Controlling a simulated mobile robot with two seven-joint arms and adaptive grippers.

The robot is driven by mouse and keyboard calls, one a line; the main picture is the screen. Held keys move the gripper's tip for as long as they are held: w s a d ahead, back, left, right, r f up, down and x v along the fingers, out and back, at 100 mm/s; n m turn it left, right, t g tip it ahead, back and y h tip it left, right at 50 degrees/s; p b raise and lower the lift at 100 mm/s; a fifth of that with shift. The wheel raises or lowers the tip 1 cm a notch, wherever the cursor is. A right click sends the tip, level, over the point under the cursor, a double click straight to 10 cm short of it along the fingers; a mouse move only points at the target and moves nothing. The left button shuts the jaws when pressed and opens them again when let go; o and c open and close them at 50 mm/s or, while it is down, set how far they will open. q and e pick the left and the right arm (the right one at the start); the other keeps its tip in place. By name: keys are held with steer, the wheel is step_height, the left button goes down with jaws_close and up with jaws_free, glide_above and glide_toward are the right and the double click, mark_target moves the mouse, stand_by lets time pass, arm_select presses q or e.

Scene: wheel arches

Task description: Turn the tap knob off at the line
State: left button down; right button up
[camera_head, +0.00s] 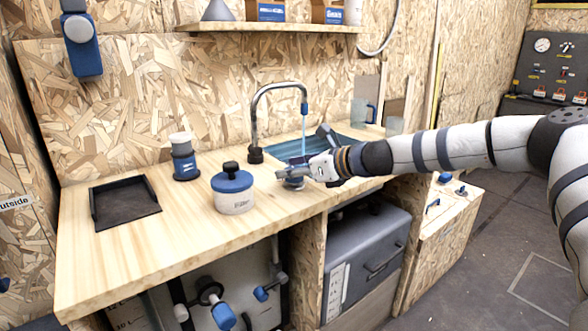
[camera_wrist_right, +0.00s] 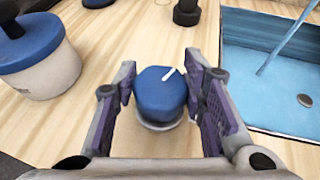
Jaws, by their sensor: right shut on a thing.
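The blue tap knob (camera_wrist_right: 160,95) sits on a round metal base on the wooden counter, and a short white line on its top slants toward the upper right in the wrist view. My right gripper (camera_wrist_right: 160,82) is shut on the knob, one finger on each side. In the head view the right gripper (camera_head: 298,172) mostly hides the knob. The curved metal tap (camera_head: 262,98) stands behind it, and a pale blue stream of water (camera_head: 304,130) falls from its spout into the blue sink (camera_head: 340,134). My left gripper is not in view.
A white jar with a blue lid (camera_head: 233,200) stands left of the knob. A blue and white canister (camera_head: 184,160) and a dark recessed tray (camera_head: 125,203) are farther left. Clear cups (camera_head: 359,111) stand behind the sink. The counter's front edge is close by.

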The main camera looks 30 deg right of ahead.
steer(key=shift+f+n+g+y, duration=0.2)
steer(key=shift+n+g+y, duration=0.2)
steer(key=shift+n+y, duration=0.4)
steer(key=shift+f+n+g+y+b, duration=0.15)
steer(key=shift+n+g+y+b, duration=0.25)
steer(key=shift+n+y, duration=0.3)
steer(key=shift+n+g+y+b, duration=0.35)
steer(key=shift+n+g+y, duration=0.05)
steer(key=shift+n+y, duration=0.1)
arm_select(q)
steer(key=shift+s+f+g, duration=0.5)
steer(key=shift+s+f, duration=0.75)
arm_select(e)
steer(key=shift+n+g+y, duration=0.4)
steer(key=shift+y, duration=0.1)
steer(key=shift+r, duration=0.2)
steer(key=o, duration=1.2)
steer(key=shift+r, duration=0.15)
